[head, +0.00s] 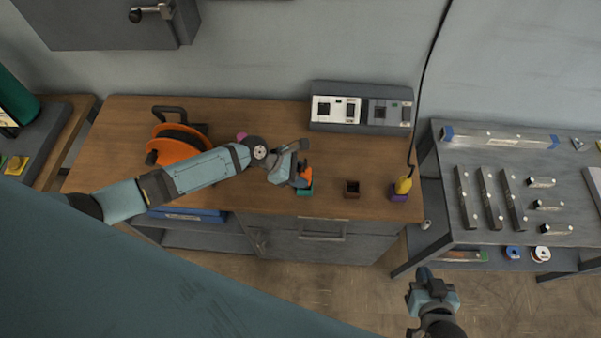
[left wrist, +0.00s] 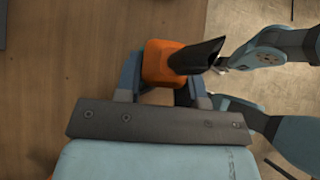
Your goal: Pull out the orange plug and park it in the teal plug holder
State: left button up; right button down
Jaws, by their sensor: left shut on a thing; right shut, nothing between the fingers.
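My left gripper (head: 299,179) is shut on the orange plug (head: 307,174). The plug also shows between the fingers in the left wrist view (left wrist: 160,62), with a black stub on its side. In the head view the plug is right at the teal plug holder (head: 304,190) on the bench; I cannot tell whether it is seated in it. The teal holder is hidden in the left wrist view. My right gripper (head: 422,272) is shut and empty, over the floor in front of the bench, far from the plug.
A yellow plug (head: 404,185) with a black cable stands in a purple holder (head: 399,196). A grey socket panel (head: 361,107) is at the back. An orange cable reel (head: 176,144) is at the left, behind my left arm.

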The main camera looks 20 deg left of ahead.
pick_arm(q)
jog(key=shift+f+b, duration=0.4)
jog(key=shift+f, duration=0.5)
jog(key=o, duration=1)
jog(key=b+v, duration=0.1)
jog(key=v, duration=1.3)
jog(key=shift+f, duration=0.1)
